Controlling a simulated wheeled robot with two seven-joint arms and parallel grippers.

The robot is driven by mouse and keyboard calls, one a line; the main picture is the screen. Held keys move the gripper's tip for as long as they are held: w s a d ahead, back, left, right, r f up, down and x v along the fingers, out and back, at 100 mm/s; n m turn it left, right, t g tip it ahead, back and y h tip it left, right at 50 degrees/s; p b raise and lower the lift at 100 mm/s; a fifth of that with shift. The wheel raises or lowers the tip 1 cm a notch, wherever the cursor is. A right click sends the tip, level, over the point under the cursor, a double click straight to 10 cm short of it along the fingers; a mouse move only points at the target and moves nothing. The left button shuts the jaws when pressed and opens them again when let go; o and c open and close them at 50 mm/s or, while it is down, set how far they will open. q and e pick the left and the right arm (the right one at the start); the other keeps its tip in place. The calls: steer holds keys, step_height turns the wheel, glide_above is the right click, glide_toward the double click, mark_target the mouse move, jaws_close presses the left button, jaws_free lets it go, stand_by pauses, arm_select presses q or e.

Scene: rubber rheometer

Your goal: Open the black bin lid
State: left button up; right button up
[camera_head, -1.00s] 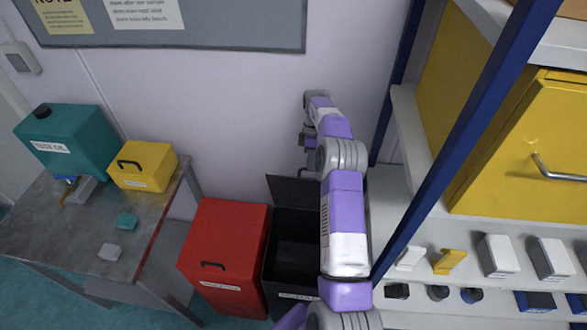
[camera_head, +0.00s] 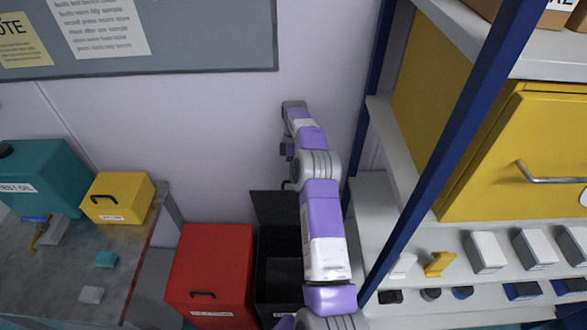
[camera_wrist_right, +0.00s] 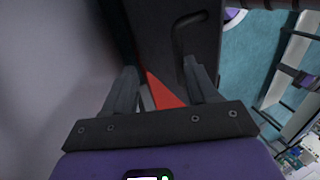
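The black bin (camera_head: 274,312) stands on the floor beside the red bin. Its lid (camera_head: 270,207) is raised and stands steeply at the back of the bin, so the dark inside shows. My right arm reaches over the bin's right side and hides part of it. In the right wrist view, my right gripper (camera_wrist_right: 159,70) has its two fingers apart, near the black lid (camera_wrist_right: 165,40) and its handle (camera_wrist_right: 186,32). I cannot tell whether a finger touches the lid. My left gripper is out of view.
A red bin (camera_head: 212,265) with a closed lid stands left of the black bin. A metal table (camera_head: 55,275) holds a teal can (camera_head: 40,175) and a yellow box (camera_head: 117,198). A shelf rack with a blue post (camera_head: 455,150) stands close on the right. A wall is behind the bins.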

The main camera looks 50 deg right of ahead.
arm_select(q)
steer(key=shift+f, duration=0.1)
arm_select(e)
steer(key=o, duration=0.4)
steer(key=shift+d+x, duration=0.15)
steer(key=shift+x, duration=0.5)
steer(key=shift+d+x, duration=0.15)
steer(key=shift+x, duration=0.55)
steer(key=shift+o, duration=0.7)
steer(key=v, duration=0.5)
steer(key=shift+s+a+r, duration=0.15)
steer(key=shift+a+r, duration=0.1)
steer(key=shift+r, duration=0.15)
steer(key=c, duration=0.5)
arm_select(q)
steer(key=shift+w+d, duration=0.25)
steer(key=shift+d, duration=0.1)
arm_select(e)
steer(key=r, duration=0.6)
steer(key=shift+s+a+r, duration=0.1)
steer(key=shift+a+r, duration=0.05)
steer(key=shift+a, duration=0.2)
steer(key=shift+a, duration=0.1)
